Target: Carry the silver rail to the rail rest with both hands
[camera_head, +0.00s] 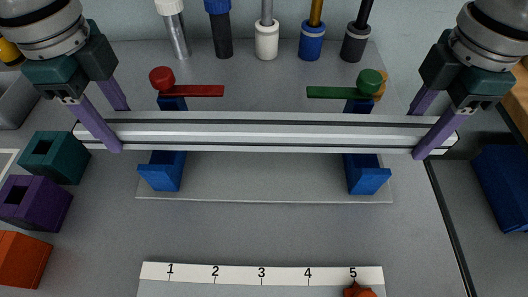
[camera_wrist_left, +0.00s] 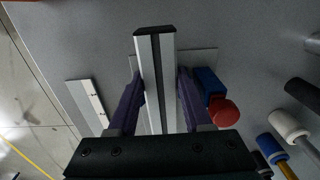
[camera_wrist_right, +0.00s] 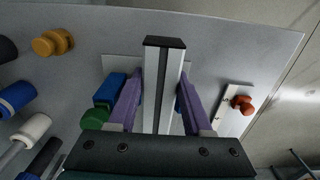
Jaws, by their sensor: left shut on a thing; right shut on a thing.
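The silver rail (camera_head: 265,133) runs level from left to right across the head view. My left gripper (camera_head: 120,130) is shut on it near its left end, purple fingers on both sides. My right gripper (camera_head: 416,134) is shut on it near its right end. The rail end also shows between the fingers in the left wrist view (camera_wrist_left: 154,60) and the right wrist view (camera_wrist_right: 163,65). The rail rest, with a left blue block (camera_head: 163,170) and a right blue block (camera_head: 366,174), is partly hidden behind the rail. I cannot tell whether the rail touches the blocks.
A red lever (camera_head: 195,91) and a green lever (camera_head: 335,92) stand just behind the rail. Several upright tools line the back, including one with a blue base (camera_head: 312,42). Coloured boxes, one purple (camera_head: 32,203), stand at left. A numbered strip (camera_head: 262,273) lies in front.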

